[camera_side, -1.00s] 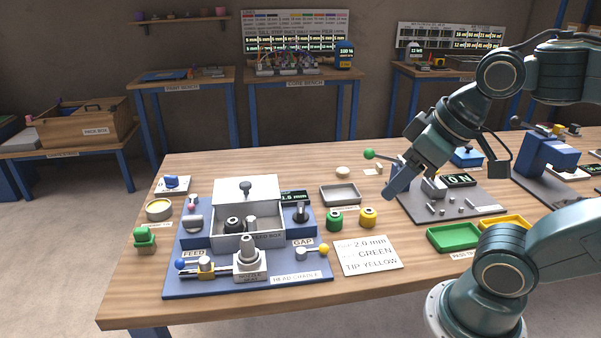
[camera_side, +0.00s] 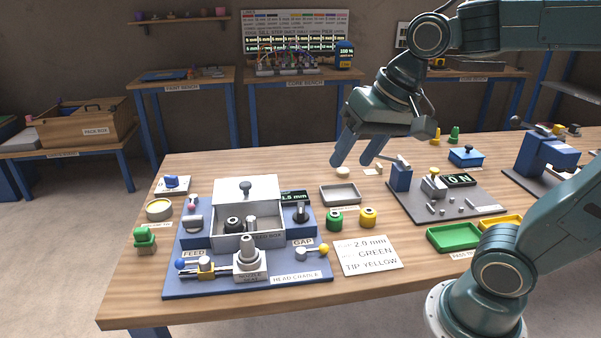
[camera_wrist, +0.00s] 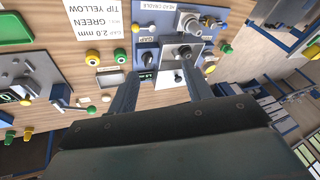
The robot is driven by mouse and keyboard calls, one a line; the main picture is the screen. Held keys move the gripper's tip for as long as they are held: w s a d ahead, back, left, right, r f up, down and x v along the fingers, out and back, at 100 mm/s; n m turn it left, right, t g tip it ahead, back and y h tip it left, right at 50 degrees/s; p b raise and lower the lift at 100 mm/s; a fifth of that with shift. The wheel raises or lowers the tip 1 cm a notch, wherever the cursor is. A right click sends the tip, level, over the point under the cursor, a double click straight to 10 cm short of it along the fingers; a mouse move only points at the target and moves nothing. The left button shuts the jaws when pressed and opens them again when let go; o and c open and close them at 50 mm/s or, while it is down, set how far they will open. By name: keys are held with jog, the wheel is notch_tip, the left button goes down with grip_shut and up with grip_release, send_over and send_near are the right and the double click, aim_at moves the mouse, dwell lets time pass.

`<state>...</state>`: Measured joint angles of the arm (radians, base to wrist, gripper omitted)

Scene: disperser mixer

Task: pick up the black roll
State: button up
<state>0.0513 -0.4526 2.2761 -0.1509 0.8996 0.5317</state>
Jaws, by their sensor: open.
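The black roll (camera_side: 233,224) stands in the open grey feed box (camera_side: 218,242) on the blue machine base, beside a paler grey roll (camera_side: 251,223). In the wrist view, a dark round piece that looks like the black roll (camera_wrist: 185,51) shows inside the box, beyond my fingertips. My gripper (camera_side: 350,163) is open and empty. It hangs above the table, behind and to the right of the feed box, with its fingers pointing down. In the wrist view, my gripper (camera_wrist: 163,73) has its two fingers spread apart.
The box's white lid (camera_side: 246,189) with a dark knob stands behind the opening. A grey tray (camera_side: 340,195), green spool (camera_side: 335,221) and yellow spool (camera_side: 367,218) lie right of the box. A grey plate (camera_side: 478,208) with small parts lies farther right.

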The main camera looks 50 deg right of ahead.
jog(key=w+m+g, duration=0.1)
jog(key=w+m, duration=0.4)
jog(key=w, duration=0.3)
jog(key=m+g+y, duration=0.2)
jog(key=m+y, duration=0.1)
jog(key=m, duration=0.9)
send_over(233, 220)
jog(key=s+d, duration=0.1)
jog(key=d, duration=0.2)
jog(key=shift+a+f, duration=0.15)
jog(key=shift+f, duration=4.6)
jog(key=shift+a+f, duration=0.1)
jog(key=shift+f, duration=4.6)
jog(key=shift+f, duration=0.1)
jog(key=shift+x, duration=2.5)
jog(key=shift+a, duration=0.2)
jog(key=c, duration=0.8)
